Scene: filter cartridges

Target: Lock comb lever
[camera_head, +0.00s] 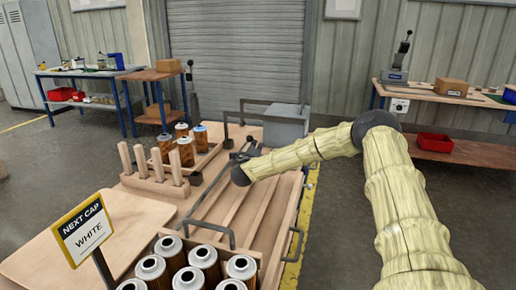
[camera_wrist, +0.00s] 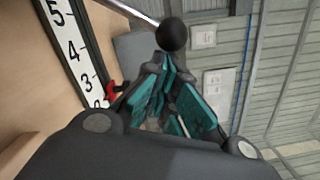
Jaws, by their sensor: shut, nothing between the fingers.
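A lever with a round black knob (camera_wrist: 172,34) on a metal rod shows in the wrist view, just beyond my fingertips. My gripper (camera_wrist: 168,72) is shut and empty, its teal-padded fingers drawn together below the knob. I cannot tell whether the fingertips touch the knob. In the head view my gripper (camera_head: 238,168) is over the wooden bench, near dark lever parts; its fingers are hard to make out there. A wooden piece with upright pegs (camera_head: 152,167), comb-like, stands to the left.
A numbered scale (camera_wrist: 75,52) with a red pointer (camera_wrist: 115,90) lies left in the wrist view. Several cartridges (camera_head: 204,257) stand in a front crate; more (camera_head: 184,151) stand behind the pegs. A sign (camera_head: 84,230) reads "NEXT CAP WHITE". A grey box (camera_head: 286,125) sits behind my gripper.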

